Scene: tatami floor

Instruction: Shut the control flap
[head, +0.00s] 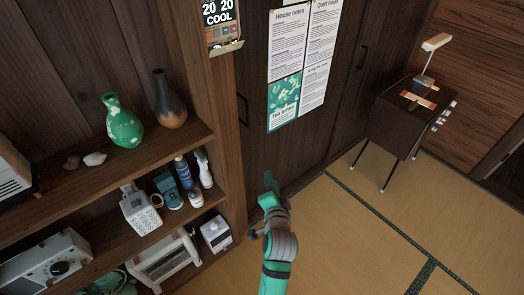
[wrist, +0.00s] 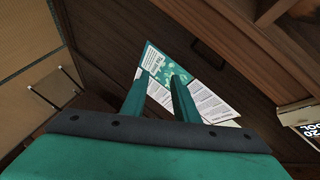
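The wall control panel (head: 219,16) is at the top of the head view, on a wooden post, and its display reads 20 20 COOL. Its flap (head: 226,47) sticks out from the panel's lower edge, hanging open, with small coloured buttons above it. In the wrist view the panel (wrist: 312,130) is at the right edge, upside down and partly cut off, with the pale flap (wrist: 287,113) beside it. My gripper (head: 268,183) is well below the panel, in front of the dark sliding door. In the wrist view its two fingers (wrist: 160,82) are apart with nothing between them.
A shelf (head: 105,190) with vases, bottles and appliances stands at the left, beside the post. Posted notices (head: 288,45) hang on the door. A small dark cabinet (head: 397,125) with a lamp stands at the right. The tatami floor (head: 370,235) between is clear.

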